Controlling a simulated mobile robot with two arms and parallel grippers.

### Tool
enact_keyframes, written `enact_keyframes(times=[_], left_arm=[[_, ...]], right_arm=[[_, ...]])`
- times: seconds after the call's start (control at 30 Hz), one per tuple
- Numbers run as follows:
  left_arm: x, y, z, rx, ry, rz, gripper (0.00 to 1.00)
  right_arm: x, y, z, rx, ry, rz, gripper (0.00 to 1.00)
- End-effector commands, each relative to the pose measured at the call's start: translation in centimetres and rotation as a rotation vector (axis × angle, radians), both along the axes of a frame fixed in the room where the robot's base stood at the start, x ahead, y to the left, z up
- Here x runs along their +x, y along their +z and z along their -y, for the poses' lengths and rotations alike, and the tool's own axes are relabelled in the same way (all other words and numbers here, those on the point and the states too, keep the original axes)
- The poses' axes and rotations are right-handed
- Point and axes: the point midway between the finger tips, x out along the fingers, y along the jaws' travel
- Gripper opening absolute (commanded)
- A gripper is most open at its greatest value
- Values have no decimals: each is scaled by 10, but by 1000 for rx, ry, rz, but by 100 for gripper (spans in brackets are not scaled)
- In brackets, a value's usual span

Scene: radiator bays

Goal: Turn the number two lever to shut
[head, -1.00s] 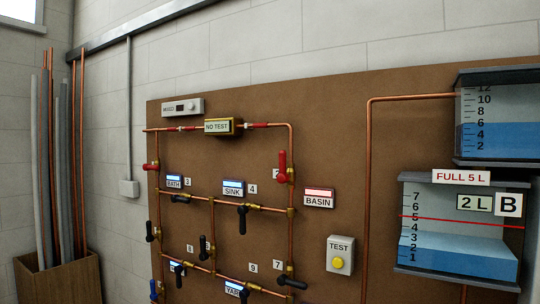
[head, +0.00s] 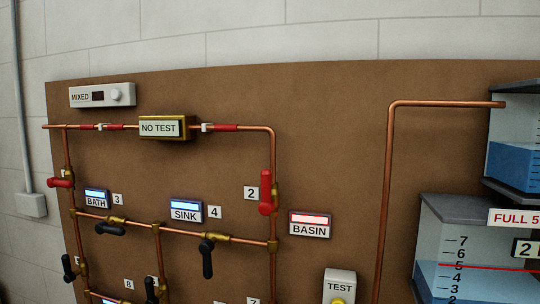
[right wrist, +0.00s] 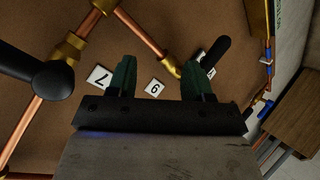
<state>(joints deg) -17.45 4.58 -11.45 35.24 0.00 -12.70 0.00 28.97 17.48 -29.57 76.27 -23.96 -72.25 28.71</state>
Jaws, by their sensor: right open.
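The number two lever (head: 266,192) is red and stands upright, in line with the vertical copper pipe, just right of its white "2" plate (head: 251,193) in the head view. No gripper is near it in that view. My right gripper (right wrist: 160,70) shows only in the right wrist view, with its two dark green fingers apart and nothing between them. It faces the lower board, near a "7" plate (right wrist: 98,77) and a black lever (right wrist: 52,82). The number two lever does not show there. My left gripper is out of view.
A red-lit BASIN sign (head: 310,225) hangs right of the lever. A black SINK-side lever (head: 207,258) hangs down at lower left. The TEST box (head: 339,287) and water tanks (head: 450,210) are to the right. Bare board (head: 335,150) lies right of the lever.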

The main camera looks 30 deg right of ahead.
Motion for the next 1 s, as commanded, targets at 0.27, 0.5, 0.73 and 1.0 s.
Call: enact_keyframes(times=[0.27, 0.5, 0.73, 1.0], left_arm=[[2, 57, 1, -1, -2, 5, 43], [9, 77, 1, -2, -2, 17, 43], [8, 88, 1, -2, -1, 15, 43], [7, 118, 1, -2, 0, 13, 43]], right_arm=[[-2, 338, 2, -66, -313, 565, 51], [-58, 464, -1, -8, -496, 880, 51], [-61, 482, 13, 2, -527, 929, 51], [-36, 483, 59, 1, -529, 922, 51]])
